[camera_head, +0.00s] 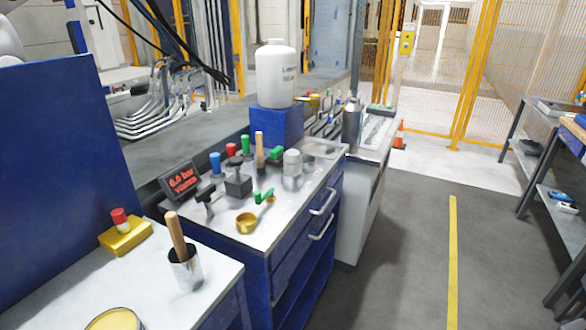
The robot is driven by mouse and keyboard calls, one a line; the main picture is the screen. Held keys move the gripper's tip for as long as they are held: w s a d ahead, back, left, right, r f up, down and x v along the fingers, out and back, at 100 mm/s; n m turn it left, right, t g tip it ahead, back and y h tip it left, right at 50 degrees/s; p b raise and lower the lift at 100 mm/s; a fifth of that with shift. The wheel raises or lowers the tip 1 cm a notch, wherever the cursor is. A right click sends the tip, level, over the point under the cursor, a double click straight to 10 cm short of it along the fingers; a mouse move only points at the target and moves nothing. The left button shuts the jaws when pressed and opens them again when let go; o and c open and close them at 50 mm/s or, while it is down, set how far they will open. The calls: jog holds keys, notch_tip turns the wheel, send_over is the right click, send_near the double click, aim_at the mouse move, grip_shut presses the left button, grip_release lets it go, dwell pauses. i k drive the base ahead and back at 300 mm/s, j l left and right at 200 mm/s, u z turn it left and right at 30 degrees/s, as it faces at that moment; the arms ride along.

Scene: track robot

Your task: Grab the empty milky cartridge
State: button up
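A small whitish cylinder (292,160) with a greyish lower part stands on the grey-white top of the blue workbench (225,215). It may be the milky cartridge, but I cannot tell whether it is empty. My gripper is not in view.
Around the cylinder stand a wooden-handled tool (259,150), red, blue and green knobs, a brass cup (247,222) and a pressure display (181,182). A metal flask (351,124) stands right.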

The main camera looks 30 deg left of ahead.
aim_at(292, 159)
jog(key=u, duration=0.9)
jog(key=l+u, duration=0.1)
jog(key=u, duration=0.35)
jog(key=i+l+u, duration=0.1)
jog(key=u, duration=0.8)
jog(key=l+u, duration=0.1)
jog(key=u, duration=0.35)
jog(key=k+l+u, duration=0.15)
jog(key=l, duration=1.5)
jog(key=i, duration=0.05)
